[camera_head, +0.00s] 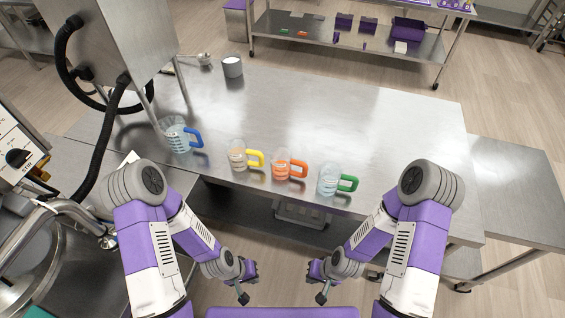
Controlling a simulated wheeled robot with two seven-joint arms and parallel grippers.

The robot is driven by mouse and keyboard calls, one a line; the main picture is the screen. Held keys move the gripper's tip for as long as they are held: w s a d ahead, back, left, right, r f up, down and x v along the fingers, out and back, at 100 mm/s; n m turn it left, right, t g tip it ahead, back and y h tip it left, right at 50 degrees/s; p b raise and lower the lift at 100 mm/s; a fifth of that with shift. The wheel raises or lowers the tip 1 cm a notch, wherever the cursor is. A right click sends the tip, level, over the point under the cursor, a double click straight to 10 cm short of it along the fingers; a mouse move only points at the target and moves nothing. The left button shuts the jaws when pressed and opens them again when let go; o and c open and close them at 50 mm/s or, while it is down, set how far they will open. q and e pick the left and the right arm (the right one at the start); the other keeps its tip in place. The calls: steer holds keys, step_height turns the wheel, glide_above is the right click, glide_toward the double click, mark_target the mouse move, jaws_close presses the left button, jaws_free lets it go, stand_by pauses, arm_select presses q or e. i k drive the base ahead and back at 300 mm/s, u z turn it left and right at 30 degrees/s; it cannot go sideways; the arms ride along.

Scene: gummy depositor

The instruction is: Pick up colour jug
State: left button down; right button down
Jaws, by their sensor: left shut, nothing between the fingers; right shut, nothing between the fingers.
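Several clear jugs with coloured handles stand in a row near the front edge of the steel table (400,140). From left to right they are the blue-handled jug (177,137), the yellow-handled jug (237,155), the orange-handled jug (280,162) and the green-handled jug (328,181). All stand upright with handles to the right. My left gripper (244,298) and my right gripper (321,298) are low in front of the table, apart from all jugs. Both are shut and empty.
A grey cup (232,67) and a small scoop-like tool (205,59) are at the table's back left. A steel machine (105,45) with black hoses stands at the left. The table's middle and right are clear. A shelf unit (345,42) stands behind.

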mark_target(281, 160)
steer(key=k, duration=0.5)
steer(key=u, duration=0.55)
steer(key=i, duration=0.8)
steer(key=z, duration=1.35)
